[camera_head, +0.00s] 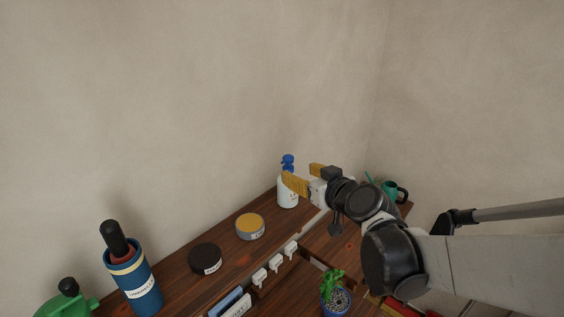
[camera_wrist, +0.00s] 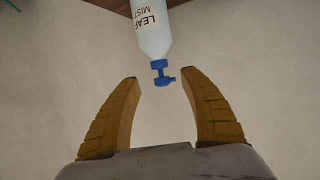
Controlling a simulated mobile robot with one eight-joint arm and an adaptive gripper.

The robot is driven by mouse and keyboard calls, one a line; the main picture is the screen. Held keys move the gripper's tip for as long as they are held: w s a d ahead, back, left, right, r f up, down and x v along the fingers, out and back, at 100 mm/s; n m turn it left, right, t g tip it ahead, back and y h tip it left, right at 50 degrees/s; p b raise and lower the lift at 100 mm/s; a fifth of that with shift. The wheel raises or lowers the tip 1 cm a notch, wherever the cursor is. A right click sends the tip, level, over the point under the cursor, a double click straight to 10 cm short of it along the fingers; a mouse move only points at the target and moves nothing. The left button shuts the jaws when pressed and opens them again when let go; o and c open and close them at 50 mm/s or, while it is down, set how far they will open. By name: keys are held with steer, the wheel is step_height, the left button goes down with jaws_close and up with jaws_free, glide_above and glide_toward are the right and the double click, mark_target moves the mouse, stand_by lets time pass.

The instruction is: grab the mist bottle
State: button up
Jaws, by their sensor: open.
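The mist bottle (camera_head: 288,193) is white with a blue spray top and stands at the back of the wooden shelf in the head view. In the wrist view the mist bottle (camera_wrist: 153,33) appears upside down, with a label reading "LEAF MIST" and its blue top between and just beyond my fingertips. My gripper (camera_head: 303,177) is open, with its yellow fingers beside the bottle in the head view; one finger covers part of it. In the wrist view my gripper (camera_wrist: 159,80) is empty, with a gap on either side of the blue top.
On the shelf left of the bottle are a yellow-topped tin (camera_head: 250,227), a dark round tin (camera_head: 205,259) and a blue canister (camera_head: 136,282). A green watering can (camera_head: 390,190) stands at right behind my arm. A potted plant (camera_head: 335,294) is below. The wall is close behind.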

mark_target(291, 170)
steer(key=x, duration=0.8)
steer(key=shift+f+b, duration=0.3)
steer(key=shift+b, duration=0.05)
steer(key=shift+s, duration=0.15)
steer(key=shift+d, duration=0.1)
jaws_close()
